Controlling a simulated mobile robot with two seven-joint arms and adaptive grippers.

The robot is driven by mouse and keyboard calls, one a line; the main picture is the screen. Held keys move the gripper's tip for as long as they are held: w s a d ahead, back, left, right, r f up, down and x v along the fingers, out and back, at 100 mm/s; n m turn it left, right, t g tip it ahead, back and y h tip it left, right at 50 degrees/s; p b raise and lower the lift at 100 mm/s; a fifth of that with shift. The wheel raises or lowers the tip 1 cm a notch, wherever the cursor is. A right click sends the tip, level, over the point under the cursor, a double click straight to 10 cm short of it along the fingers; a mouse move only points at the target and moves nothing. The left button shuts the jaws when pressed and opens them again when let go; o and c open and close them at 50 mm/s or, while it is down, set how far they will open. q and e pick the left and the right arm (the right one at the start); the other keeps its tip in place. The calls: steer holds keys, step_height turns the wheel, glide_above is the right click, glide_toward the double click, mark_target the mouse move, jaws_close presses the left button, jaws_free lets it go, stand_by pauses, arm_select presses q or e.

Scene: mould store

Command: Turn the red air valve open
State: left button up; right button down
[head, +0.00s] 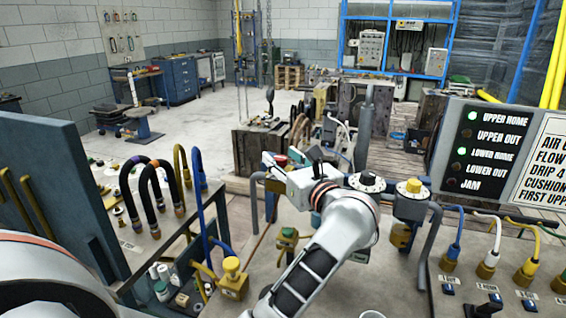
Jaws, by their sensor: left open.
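A small red knob (281,160), which looks like the red air valve, shows just beyond my left gripper. Its lower part is hidden by the gripper, so I cannot tell how far it is turned. My left gripper (290,163) is open at the end of the white arm rising from the bottom of the view. Its dark fingers are partly hidden by its own body, and the red knob appears in line with the space between them. I cannot tell whether they touch it. My right gripper is not in view.
A black round dial (367,182) and a yellow-capped valve (413,187) stand right of the gripper. Another yellow knob (231,266) is at lower left. A lamp panel (480,150) stands at right, above several hose fittings. Curved hoses (150,190) crowd the left.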

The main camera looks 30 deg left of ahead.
mark_target(283, 162)
arm_select(q)
step_height(283, 162, up, 9)
stand_by(0.3)
stand_by(0.5)
